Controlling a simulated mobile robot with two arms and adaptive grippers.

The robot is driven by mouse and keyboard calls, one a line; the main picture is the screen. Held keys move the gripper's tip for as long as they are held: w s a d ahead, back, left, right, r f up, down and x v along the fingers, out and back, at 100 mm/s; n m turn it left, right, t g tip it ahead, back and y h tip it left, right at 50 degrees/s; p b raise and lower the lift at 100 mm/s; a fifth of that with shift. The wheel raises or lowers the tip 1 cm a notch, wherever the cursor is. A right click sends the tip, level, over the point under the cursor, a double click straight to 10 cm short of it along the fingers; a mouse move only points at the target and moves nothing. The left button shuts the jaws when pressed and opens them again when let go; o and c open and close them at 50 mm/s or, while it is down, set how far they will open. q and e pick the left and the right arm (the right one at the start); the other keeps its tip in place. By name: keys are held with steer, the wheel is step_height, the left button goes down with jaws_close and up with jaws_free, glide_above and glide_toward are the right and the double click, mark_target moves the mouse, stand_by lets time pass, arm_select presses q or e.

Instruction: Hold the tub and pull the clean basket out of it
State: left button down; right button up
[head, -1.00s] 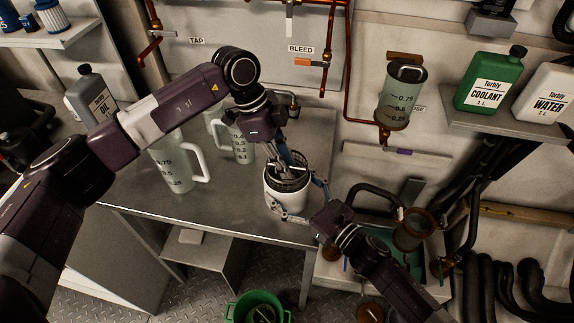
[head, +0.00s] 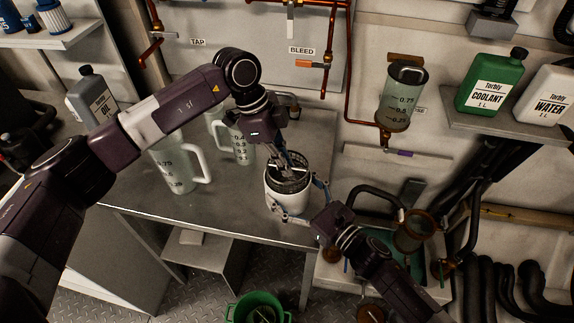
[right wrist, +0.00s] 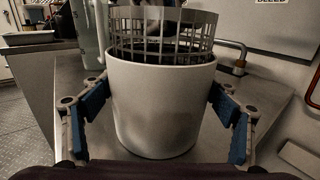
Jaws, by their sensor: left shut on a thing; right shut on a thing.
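The white tub (head: 287,203) stands at the front right edge of the grey bench. The wire-mesh basket (head: 302,181) is upright in it; in the right wrist view the basket (right wrist: 128,42) rises above the rim of the tub (right wrist: 162,110), its lower part hidden inside. My left gripper (head: 280,168) reaches down from above and is shut on the basket; its fingertips are partly hidden. My right gripper (head: 301,202) is shut around the tub from the front right. In the right wrist view its blue-padded fingers (right wrist: 160,90) press on both sides of the tub.
Clear measuring jugs (head: 178,165) stand on the bench (head: 235,212) left of the tub. A grey oil bottle (head: 92,98) is behind them. A green bucket (head: 257,307) is on the floor below. A teal-lined tray with hoses lies right of the bench. The bench front is bare.

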arm_select(q)
steer(key=shift+r, duration=1.65)
stand_by(0.5)
step_height(320, 180, up, 10)
steer(key=shift+f, duration=0.15)
stand_by(0.8)
arm_select(e)
steer(key=o, duration=1.6)
steer(key=v, duration=1.1)
steer(key=shift+s+d, duration=0.1)
steer(key=r+v, duration=0.1)
steer(key=v, duration=0.8)
steer(key=shift+r, duration=0.2)
steer(key=shift+r, duration=0.15)
